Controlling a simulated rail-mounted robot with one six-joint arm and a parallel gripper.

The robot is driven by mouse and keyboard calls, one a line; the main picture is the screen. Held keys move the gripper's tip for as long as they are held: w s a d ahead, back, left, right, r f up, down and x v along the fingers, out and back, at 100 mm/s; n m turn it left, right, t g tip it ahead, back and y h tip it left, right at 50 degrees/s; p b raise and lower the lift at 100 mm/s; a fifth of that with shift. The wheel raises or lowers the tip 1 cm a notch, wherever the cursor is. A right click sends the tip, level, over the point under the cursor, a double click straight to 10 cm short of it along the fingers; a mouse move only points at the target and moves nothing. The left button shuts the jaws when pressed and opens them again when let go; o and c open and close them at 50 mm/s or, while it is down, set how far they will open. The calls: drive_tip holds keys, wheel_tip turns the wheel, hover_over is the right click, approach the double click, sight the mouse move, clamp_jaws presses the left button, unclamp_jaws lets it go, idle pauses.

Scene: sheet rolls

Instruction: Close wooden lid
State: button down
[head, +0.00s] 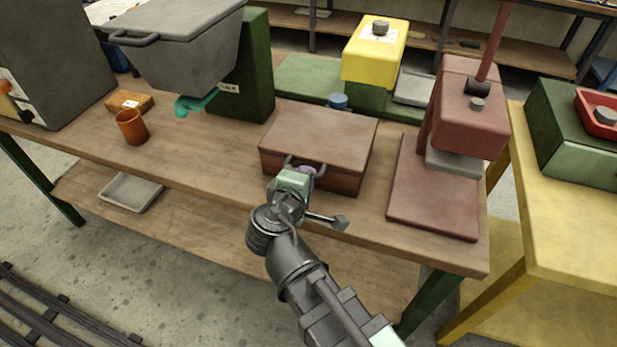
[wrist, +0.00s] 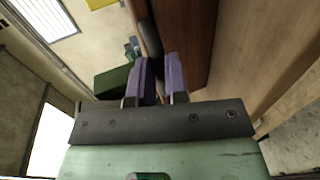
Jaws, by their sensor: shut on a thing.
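A brown wooden box with a lid (head: 322,136) stands on the workbench in the middle of the head view. The lid lies level over the box, with its front edge close to the box body (head: 345,182); I cannot tell if a thin gap remains. A dark arched handle (head: 323,171) sits at the lid's front. My gripper (head: 306,171) is at this handle, partly hiding it and the box front. In the wrist view, the purple fingers of my gripper (wrist: 160,72) are on both sides of the dark handle (wrist: 151,36), shut on it.
A red press (head: 468,120) stands right of the box on the workbench (head: 205,150). A grey hopper (head: 185,55), an orange cup (head: 132,127) and an orange block (head: 130,102) are to the left. A yellow machine (head: 376,52) is behind. Bare bench lies left of the box.

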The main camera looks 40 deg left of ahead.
drive_tip(key=shift+s+d+f+b, duration=0.1)
drive_tip(key=shift+f+b, duration=0.15)
drive_tip(key=shift+f, duration=0.1)
drive_tip(key=shift+s+d+f+b, duration=0.1)
drive_tip(key=shift+f+b, duration=0.1)
drive_tip(key=shift+f, duration=0.15)
drive_tip(key=c, duration=1.2)
unclamp_jaws()
drive_tip(key=shift+f, duration=0.1)
drive_tip(key=shift+o, duration=0.4)
drive_tip(key=shift+w+a, duration=0.1)
